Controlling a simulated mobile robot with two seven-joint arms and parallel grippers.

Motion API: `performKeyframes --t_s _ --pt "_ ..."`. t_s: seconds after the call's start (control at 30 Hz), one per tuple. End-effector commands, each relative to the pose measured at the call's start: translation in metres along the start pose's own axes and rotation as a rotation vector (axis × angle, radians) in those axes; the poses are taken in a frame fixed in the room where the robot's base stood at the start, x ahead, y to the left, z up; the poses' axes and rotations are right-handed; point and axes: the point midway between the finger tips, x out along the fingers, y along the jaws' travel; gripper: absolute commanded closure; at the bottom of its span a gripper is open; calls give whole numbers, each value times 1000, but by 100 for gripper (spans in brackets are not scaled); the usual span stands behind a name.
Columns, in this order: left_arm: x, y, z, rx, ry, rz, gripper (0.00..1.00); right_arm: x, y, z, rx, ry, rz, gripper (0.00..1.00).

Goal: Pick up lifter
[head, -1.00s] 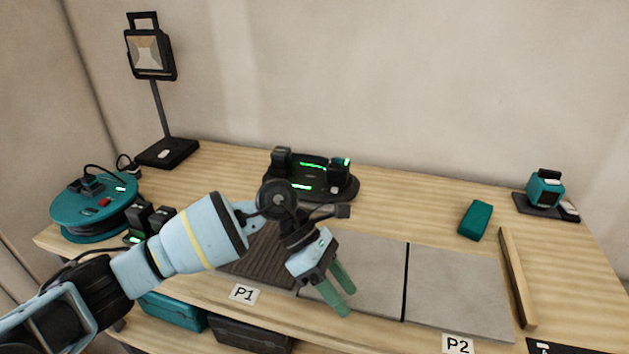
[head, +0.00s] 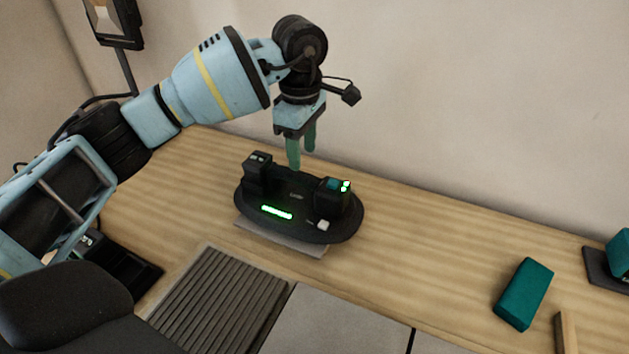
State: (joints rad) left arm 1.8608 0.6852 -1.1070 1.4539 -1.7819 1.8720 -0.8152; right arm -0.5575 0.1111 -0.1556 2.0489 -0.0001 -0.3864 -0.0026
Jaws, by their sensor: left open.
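A black oval device with green lights, which looks like the lifter (head: 285,195), sits at the back of the wooden table. It has an upright block at each end, and a thin grey plate shows under its front edge. My left gripper (head: 301,153) is open and empty, with its green fingers pointing down over the back middle of the device. The nearer fingertip overlaps the device's far edge in the picture; I cannot tell whether they touch. My right gripper is not in view.
A dark ribbed panel (head: 218,300) and pale grey tiles (head: 340,325) lie in front of the device. A teal block (head: 524,294) lies to the right, near a wooden strip (head: 566,335). A lamp (head: 117,22) stands at the back left.

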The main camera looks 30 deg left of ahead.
Motion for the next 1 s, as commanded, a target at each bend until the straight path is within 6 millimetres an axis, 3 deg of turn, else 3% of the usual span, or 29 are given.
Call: performKeyframes --t_s 0.23,0.5,0.67,1.0 --pt "2 0 0 0 1 -1 53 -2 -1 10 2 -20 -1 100" --pt "26 -1 0 0 0 -2 53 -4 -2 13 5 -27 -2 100" --pt "29 -2 -1 0 0 -1 53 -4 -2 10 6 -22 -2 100" --pt "71 -9 -4 0 0 -2 53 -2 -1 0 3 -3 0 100"
